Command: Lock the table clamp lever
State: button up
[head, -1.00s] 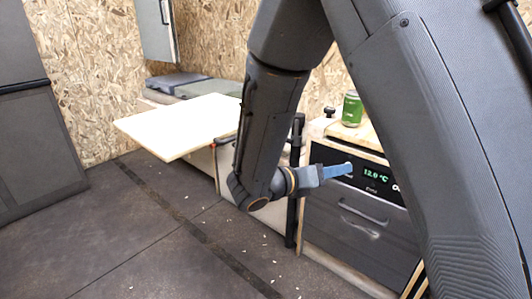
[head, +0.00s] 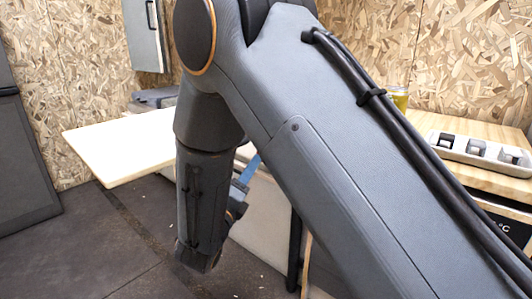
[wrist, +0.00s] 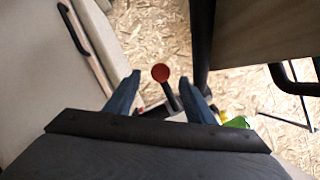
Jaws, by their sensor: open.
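The clamp lever shows in the wrist view as a red round knob (wrist: 161,73) on a dark stem (wrist: 171,96). It lies between the two blue fingers of my gripper (wrist: 160,82) in the picture. The fingers are apart, and I cannot tell whether either touches it. The lever is hidden behind my arm there. The clamp body is mostly hidden by my gripper in the wrist view.
A wooden counter (head: 450,125) with a white tray (head: 470,152) and a can (head: 399,98) stands at right. A dark post (head: 294,250) rises near my gripper. A brown panel (wrist: 265,32) is close at right in the wrist view. Floor at left is open.

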jog(key=b+x, duration=0.1)
jog(key=x, duration=0.3)
jog(key=b+x, duration=0.1)
jog(key=x, duration=0.2)
jog(key=shift+d+f+b, duration=0.15)
jog(key=shift+d+b, duration=0.15)
jog(key=shift+d, duration=0.05)
jog(key=shift+w+d+r, duration=0.1)
jog(key=shift+w+r, duration=0.1)
jog(key=shift+w, duration=0.25)
grip_shut()
